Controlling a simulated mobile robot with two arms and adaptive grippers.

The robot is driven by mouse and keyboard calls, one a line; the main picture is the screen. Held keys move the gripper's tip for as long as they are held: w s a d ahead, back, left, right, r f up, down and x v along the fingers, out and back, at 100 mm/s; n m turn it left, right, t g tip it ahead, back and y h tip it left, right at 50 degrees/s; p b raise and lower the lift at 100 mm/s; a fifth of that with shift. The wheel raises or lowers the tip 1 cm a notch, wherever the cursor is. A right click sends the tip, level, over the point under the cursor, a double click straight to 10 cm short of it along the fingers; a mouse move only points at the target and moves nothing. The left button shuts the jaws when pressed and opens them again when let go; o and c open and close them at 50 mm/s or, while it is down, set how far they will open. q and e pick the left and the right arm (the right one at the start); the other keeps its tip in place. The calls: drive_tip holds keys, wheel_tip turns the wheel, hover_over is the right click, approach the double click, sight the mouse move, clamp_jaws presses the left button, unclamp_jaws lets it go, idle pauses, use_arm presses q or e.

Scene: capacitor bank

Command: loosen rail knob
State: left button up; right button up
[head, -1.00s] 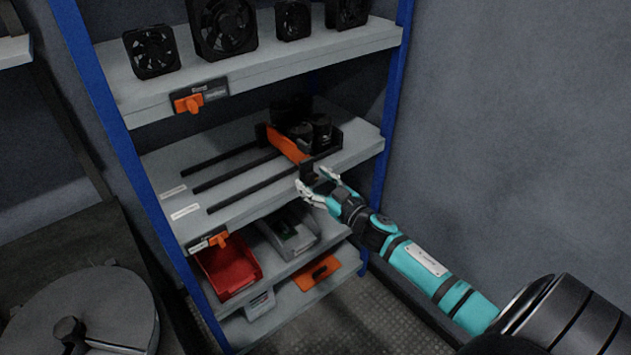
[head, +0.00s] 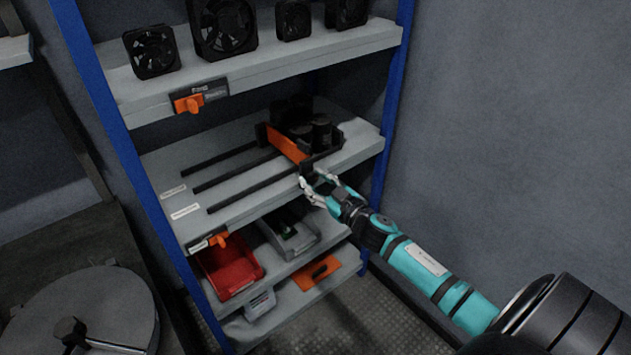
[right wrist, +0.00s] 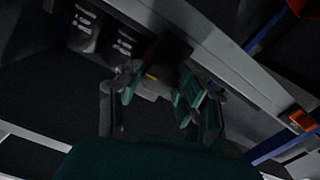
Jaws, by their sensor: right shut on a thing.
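An orange rail bar (head: 286,144) lies across black slots on the middle shelf. A dark rail knob (head: 308,170) sits at its front end, over the shelf's front edge. My right gripper (head: 314,184) is shut on this knob from the front right. In the right wrist view, the fingers of my right gripper (right wrist: 158,92) stand on both sides of the dark knob (right wrist: 167,52). The knob is in shadow there, and its exact contact with the fingertips is hard to see. My left gripper is in neither view.
Black capacitors (head: 320,132) stand behind the bar; two show in the right wrist view (right wrist: 122,45). Fans (head: 222,25) stand on the upper shelf. A red bin (head: 228,270) and a grey bin (head: 290,237) sit below. A blue post (head: 392,95) rises right of the knob.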

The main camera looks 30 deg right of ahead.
drive_tip(key=n, duration=0.4)
drive_tip(key=shift+n, duration=0.4)
drive_tip(key=n, duration=1)
drive_tip(key=shift+f+n, duration=0.1)
drive_tip(key=shift+n, duration=0.3)
drive_tip(key=n+b, duration=0.1)
drive_tip(key=n, duration=0.4)
drive_tip(key=shift+n, duration=0.3)
drive_tip(key=o, duration=1.2)
drive_tip(key=shift+c, duration=0.2)
drive_tip(key=shift+s, duration=0.1)
